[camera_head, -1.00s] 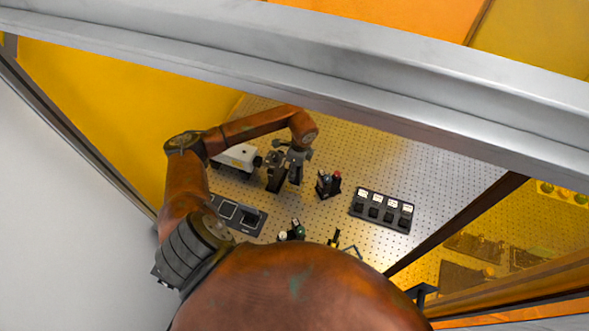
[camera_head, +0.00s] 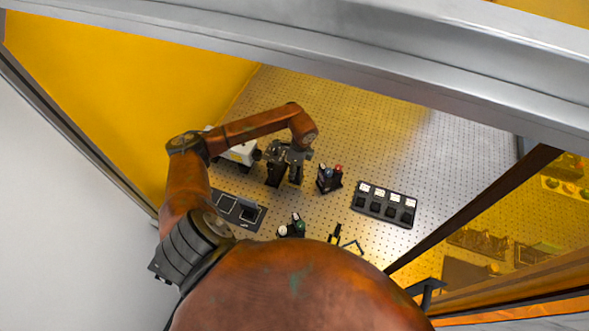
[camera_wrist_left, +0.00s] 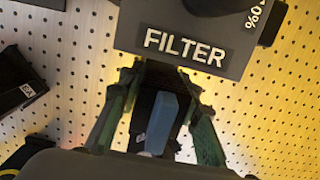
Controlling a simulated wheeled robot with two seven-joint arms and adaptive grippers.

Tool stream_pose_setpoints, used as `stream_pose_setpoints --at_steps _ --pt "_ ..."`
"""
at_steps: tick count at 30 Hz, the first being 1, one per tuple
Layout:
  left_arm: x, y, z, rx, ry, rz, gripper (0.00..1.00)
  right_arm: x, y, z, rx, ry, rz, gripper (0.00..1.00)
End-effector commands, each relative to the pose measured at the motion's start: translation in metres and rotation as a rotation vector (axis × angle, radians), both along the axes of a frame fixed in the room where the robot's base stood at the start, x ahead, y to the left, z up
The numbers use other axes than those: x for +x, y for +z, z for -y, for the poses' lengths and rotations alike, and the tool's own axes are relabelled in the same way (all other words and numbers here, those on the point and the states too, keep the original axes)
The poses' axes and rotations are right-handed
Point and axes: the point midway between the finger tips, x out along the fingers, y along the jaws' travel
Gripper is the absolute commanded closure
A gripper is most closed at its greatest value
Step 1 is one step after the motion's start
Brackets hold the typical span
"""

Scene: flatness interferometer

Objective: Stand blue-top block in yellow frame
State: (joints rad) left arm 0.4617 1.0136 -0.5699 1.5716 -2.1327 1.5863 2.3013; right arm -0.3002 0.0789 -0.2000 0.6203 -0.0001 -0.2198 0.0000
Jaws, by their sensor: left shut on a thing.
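My left gripper (camera_head: 296,174) hangs over the perforated table, beside a dark upright device. In the left wrist view its two greenish fingers (camera_wrist_left: 160,120) are closed around a dark block with a blue face (camera_wrist_left: 162,122), which I take to be the blue-top block. The fingers hide part of its sides, and its lower end is not clear. The block lies just below a dark housing marked FILTER (camera_wrist_left: 185,45) in that view. My right gripper is not in view.
A black tray with square outlines (camera_head: 238,210) lies at left. A labelled black rack (camera_head: 384,205) lies further right. A silver beam (camera_head: 330,60) crosses above. Perforated table (camera_head: 400,150) is clear behind.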

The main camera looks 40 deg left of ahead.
Motion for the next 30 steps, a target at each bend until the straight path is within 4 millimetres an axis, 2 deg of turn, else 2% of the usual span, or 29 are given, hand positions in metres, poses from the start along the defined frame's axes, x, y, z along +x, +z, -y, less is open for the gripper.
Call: stream_pose_setpoints --at_steps 23,24,30 --pt "0.0005 -0.0071 0.0003 -0.001 0.000 0.001 1.00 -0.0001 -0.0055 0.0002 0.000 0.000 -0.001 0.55" --pt "0.0005 -0.0068 0.0003 -0.001 0.000 0.001 0.67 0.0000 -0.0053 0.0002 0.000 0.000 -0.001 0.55" --pt "0.0004 -0.0068 0.0003 -0.001 0.000 0.001 0.53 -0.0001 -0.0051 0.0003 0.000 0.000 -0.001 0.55"
